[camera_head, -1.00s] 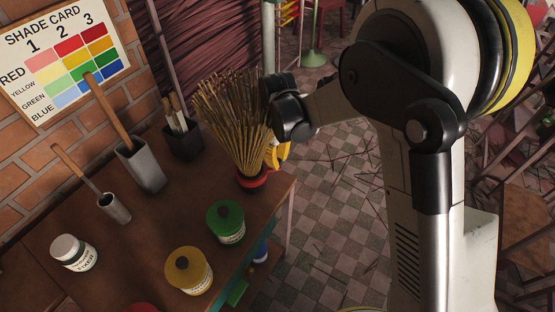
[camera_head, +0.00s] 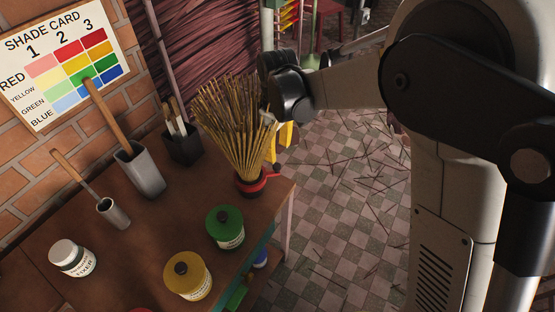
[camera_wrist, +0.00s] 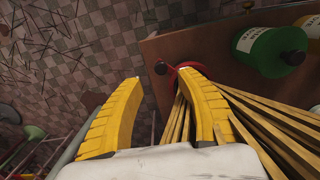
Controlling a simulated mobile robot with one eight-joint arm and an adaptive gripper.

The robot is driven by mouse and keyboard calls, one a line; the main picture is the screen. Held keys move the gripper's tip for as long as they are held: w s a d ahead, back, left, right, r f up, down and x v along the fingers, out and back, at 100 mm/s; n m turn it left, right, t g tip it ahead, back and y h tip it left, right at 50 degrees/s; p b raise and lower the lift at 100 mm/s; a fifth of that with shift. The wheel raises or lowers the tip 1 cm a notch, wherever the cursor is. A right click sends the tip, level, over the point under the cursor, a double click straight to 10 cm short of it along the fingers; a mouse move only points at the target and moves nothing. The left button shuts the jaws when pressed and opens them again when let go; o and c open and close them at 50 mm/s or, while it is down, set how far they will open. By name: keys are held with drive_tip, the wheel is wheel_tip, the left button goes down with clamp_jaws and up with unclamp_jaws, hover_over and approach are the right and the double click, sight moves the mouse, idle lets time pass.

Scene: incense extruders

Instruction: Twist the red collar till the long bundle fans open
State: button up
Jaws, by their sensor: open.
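The long bundle (camera_head: 232,125) of thin tan sticks stands upright at the table's right edge, spread wider at the top than at its base. The red collar (camera_head: 250,184) rings its foot, with a short red arm sticking out to the right. In the wrist view the red collar (camera_wrist: 187,67) shows partly, behind a yellow finger, and the sticks (camera_wrist: 270,125) run to the lower right. My gripper (camera_wrist: 160,85) is open, its yellow fingers apart. The right finger overlaps the sticks in view; whether it touches them I cannot tell. In the head view the fingers are partly hidden behind the bundle.
A green-lidded jar (camera_head: 225,228) and a yellow-lidded jar (camera_head: 187,274) stand near the collar on the table. A white jar (camera_head: 73,258), a grey holder (camera_head: 140,170) and a dark brush holder (camera_head: 183,145) stand further left.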

sight(278, 165)
drive_tip(key=shift+r, duration=2.65)
drive_tip(key=s+d+r+m+t, duration=0.2)
drive_tip(key=s+d+r+m, duration=0.15)
drive_tip(key=d, duration=0.25)
drive_tip(key=s+d+r+m+t, duration=0.1)
drive_tip(key=s+d+r+m, duration=0.15)
drive_tip(key=d+r, duration=0.35)
drive_tip(key=s+d+f+m+t, duration=0.2)
drive_tip(key=s+d+m+t, duration=0.2)
drive_tip(key=s+d, duration=0.7)
drive_tip(key=shift+s+d+m, duration=0.15)
drive_tip(key=shift+s+m, duration=0.2)
drive_tip(key=shift+m, duration=0.75)
